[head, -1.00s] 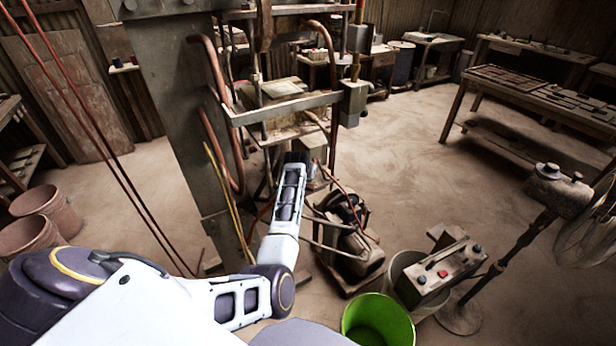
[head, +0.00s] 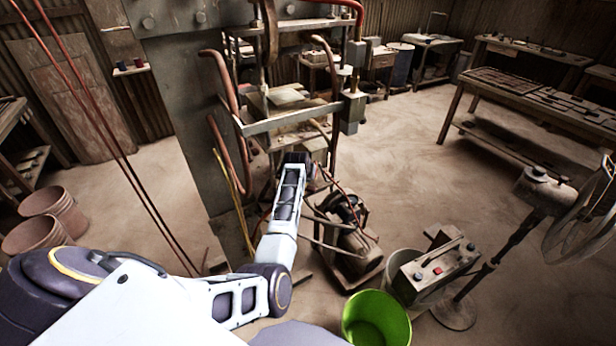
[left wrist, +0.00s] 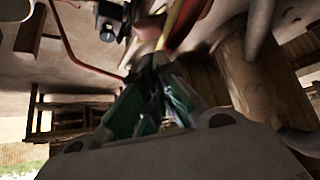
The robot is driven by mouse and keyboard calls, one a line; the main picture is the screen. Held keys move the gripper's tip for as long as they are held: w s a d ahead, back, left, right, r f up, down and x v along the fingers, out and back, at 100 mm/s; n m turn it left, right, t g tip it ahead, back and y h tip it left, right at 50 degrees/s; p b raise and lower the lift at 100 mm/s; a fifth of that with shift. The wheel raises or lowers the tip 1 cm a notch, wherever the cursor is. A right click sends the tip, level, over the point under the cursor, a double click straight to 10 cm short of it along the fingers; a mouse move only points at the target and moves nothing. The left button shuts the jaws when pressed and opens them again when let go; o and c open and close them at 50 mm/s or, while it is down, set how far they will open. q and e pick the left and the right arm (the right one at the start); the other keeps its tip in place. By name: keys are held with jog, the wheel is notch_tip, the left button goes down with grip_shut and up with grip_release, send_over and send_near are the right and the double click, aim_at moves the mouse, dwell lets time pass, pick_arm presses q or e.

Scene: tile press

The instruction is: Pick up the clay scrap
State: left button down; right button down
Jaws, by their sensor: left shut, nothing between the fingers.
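My left arm (head: 285,205) reaches from the lower left toward the press (head: 290,122) in the head view. Its gripper end is in front of the lower part of the press frame, and the fingers are hard to make out there. In the left wrist view my left gripper (left wrist: 154,78) is shut, with green on its dark fingers and nothing held between them. I cannot make out the clay scrap in either view. My right gripper is not in view.
A motor unit (head: 355,245) with hoses stands right of my arm. A green bucket (head: 376,322) and a control box (head: 436,270) are in front. A fan (head: 585,215) stands at right, a long bench (head: 545,98) behind. Open floor lies between.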

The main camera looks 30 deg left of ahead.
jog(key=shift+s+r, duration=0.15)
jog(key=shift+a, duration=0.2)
